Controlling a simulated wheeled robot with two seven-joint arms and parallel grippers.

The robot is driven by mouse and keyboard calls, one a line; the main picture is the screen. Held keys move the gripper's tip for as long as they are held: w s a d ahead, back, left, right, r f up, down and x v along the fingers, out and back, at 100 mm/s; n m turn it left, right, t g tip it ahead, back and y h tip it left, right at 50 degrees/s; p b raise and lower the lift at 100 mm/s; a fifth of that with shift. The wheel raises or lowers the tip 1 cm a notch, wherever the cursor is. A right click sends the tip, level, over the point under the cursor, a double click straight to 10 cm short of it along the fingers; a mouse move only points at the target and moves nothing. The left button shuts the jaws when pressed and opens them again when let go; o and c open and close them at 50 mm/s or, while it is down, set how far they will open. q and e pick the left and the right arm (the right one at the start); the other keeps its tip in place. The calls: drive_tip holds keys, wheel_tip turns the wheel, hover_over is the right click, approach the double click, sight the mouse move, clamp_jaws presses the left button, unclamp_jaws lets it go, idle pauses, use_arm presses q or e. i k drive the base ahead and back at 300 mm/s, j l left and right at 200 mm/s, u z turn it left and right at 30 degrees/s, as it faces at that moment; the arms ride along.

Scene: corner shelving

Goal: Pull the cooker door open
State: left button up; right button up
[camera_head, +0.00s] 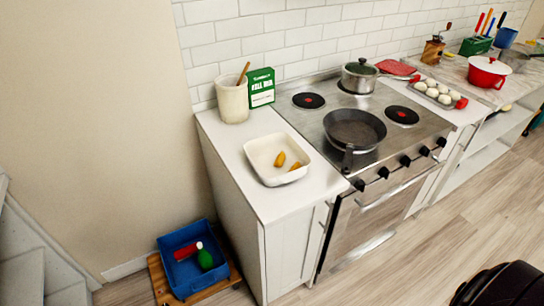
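The cooker (322,120) stands against the tiled wall, with a steel hob on top and a row of black knobs along its front edge. The cooker door (372,217) is on the front below the knobs and looks shut. A long bar handle (393,186) runs across its upper part. A second bar (363,249) runs lower down the front. Neither of my grippers is in view.
A pan (354,129) and a lidded pot (359,76) stand on the hob, the pan's handle reaching its front edge. A white dish (258,160) is on the left counter. Floor before the cooker is clear.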

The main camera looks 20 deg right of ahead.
sight(359, 219)
drive_tip(key=z, duration=1.85)
